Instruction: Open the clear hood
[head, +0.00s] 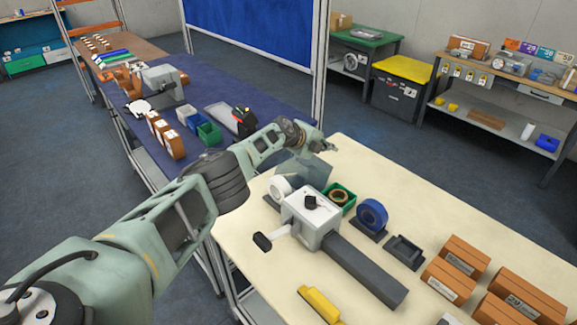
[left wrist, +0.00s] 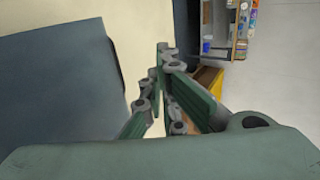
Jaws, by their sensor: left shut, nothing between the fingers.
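A grey-blue panel (head: 308,167), which looks like the clear hood, stands tilted at the far end of the cream table, behind the white machine (head: 312,215). My left gripper (head: 331,147) is at the panel's upper right, shut and empty. In the left wrist view the gripper (left wrist: 165,50) has its fingers together. A large dark grey-blue surface (left wrist: 60,100) fills the left there, apart from the fingers. Whether the gripper touches the panel cannot be told. My right gripper is not in view.
The cream table (head: 410,200) holds a green bin (head: 343,203), a blue tape roll (head: 372,213), a black holder (head: 404,251) and brown boxes (head: 455,267). A yellow object (head: 318,303) lies at the front. The table's far right is clear.

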